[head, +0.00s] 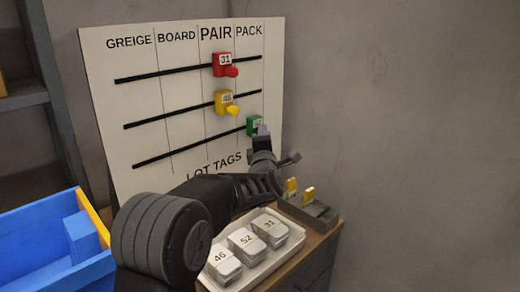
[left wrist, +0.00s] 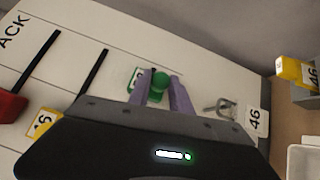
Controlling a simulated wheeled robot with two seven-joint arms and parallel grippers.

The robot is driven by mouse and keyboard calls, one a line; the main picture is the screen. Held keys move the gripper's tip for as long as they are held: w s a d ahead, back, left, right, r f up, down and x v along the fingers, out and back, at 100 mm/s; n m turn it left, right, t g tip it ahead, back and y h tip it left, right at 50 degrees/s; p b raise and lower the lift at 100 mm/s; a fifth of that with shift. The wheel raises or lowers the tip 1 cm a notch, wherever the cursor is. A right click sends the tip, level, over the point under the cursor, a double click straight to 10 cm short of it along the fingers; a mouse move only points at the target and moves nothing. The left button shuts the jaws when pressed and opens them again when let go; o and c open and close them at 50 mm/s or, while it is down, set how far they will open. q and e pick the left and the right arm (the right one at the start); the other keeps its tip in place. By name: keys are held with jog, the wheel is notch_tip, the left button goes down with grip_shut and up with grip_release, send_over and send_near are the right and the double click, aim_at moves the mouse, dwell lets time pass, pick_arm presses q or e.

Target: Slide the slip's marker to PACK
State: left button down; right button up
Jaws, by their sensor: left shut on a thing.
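A white board (head: 105,75) has columns GREIGE, BOARD, PAIR and PACK and three black tracks. The green marker (head: 254,122) is on the lowest track, in the PACK column at the right; my gripper partly hides it. My left gripper (head: 262,131) is at that marker. In the left wrist view its purple fingers are shut on the green marker's round knob (left wrist: 159,82). The red marker (head: 221,62), labelled 31, and the yellow marker (head: 224,101), labelled 46, are both in the PAIR column. My right gripper is not in view.
A light tray (head: 232,279) with boxes 46, 52 and 31 stands below the board. A dark holder (head: 318,212) with yellow-topped pieces is to its right. A tag (left wrist: 255,120) reading 46 is near a hook. A blue bin (head: 35,225) is at the left.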

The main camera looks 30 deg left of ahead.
pick_arm(q)
jog(key=shift+d+f, duration=0.25)
jog(key=shift+d, duration=0.05)
jog(key=c, duration=1.2)
grip_release()
jog(key=shift+w, duration=0.2)
jog(key=shift+a+r, duration=0.1)
jog(key=shift+r, duration=0.05)
jog(key=shift+s, duration=0.1)
jog(key=b+v, duration=0.1)
jog(key=v, duration=0.6)
jog(key=shift+s, duration=0.35)
